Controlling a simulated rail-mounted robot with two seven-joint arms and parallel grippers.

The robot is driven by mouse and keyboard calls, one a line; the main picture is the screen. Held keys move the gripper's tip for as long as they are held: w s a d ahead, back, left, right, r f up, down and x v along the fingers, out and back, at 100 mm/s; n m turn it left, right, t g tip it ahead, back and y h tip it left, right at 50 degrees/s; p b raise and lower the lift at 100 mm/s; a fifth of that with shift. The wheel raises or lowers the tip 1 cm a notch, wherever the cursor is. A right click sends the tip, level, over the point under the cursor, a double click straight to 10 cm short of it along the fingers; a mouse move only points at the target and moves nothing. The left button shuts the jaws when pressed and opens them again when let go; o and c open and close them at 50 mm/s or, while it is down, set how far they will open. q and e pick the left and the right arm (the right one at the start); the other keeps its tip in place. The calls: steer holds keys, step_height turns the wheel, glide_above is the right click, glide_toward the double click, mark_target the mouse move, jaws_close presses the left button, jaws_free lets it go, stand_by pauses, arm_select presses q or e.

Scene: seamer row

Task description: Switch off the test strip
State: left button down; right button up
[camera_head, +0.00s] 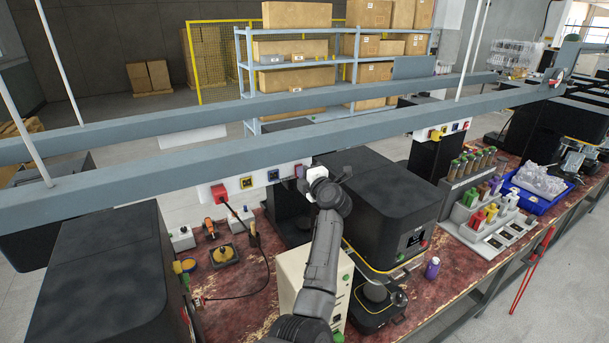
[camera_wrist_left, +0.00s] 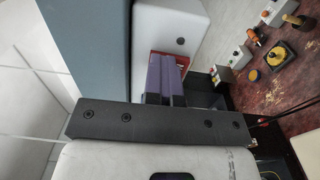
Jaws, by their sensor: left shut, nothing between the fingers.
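A white power strip (camera_head: 248,184) hangs below the grey rail at the centre left, with a red plug (camera_head: 219,193), a yellow socket (camera_head: 246,182) and a blue socket (camera_head: 273,175). My left gripper (camera_head: 301,172) is at the strip's right end. In the left wrist view, my left gripper's purple fingers (camera_wrist_left: 165,76) are shut and empty, close against the white strip casing (camera_wrist_left: 170,30). A red part (camera_wrist_left: 183,62) shows just behind the fingertips, mostly hidden by them. Whether they touch it I cannot tell. The right gripper is not in view.
A black machine (camera_head: 385,205) stands right beside my left arm. A cream box (camera_head: 298,275) stands below. A dark cable (camera_head: 262,250) hangs from the red plug to the worn red bench. A second strip (camera_head: 442,131) is farther right. Grey rails (camera_head: 240,115) cross above.

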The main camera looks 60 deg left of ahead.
arm_select(q)
steer(key=shift+s+a+f, duration=0.15)
steer(key=shift+a, duration=0.15)
steer(key=d+r+b, duration=0.1)
steer(key=d, duration=1.3)
steer(key=shift+s+d+b, duration=0.3)
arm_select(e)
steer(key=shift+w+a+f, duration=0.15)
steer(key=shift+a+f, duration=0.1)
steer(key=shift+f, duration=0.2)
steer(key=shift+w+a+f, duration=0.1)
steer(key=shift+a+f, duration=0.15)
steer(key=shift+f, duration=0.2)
